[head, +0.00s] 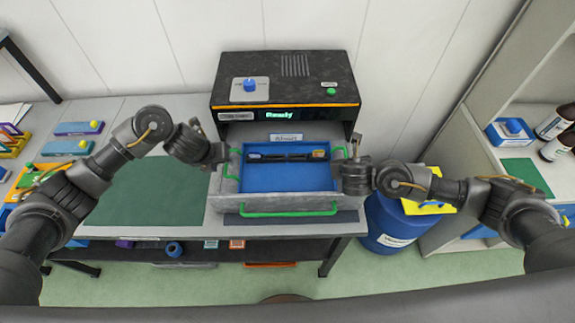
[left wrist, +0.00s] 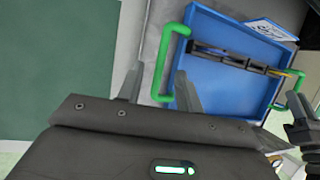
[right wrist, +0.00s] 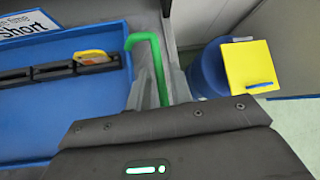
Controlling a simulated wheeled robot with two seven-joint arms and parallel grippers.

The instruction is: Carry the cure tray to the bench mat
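The cure tray (head: 290,178) is a shallow blue tray with a green handle at each side. It sits in the pulled-out grey drawer (head: 290,203) of a black curing unit. A dark rack (head: 288,155) with small coloured pieces lies along its back. My left gripper (head: 224,155) is at the left handle (left wrist: 165,60), which lies close to its fingers; they stand apart. My right gripper (head: 346,160) is at the right handle (right wrist: 157,65), which runs between its fingers with a narrow gap; no firm hold shows. The dark green bench mat (head: 148,190) lies bare to the left.
The black curing unit (head: 285,78) reads "Ready". The drawer's green front handle (head: 290,211) faces me. A blue drum (head: 388,228) with a yellow item (head: 428,198) on it stands right of the bench. Coloured boxes (head: 80,128) line the far left. The mat is clear.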

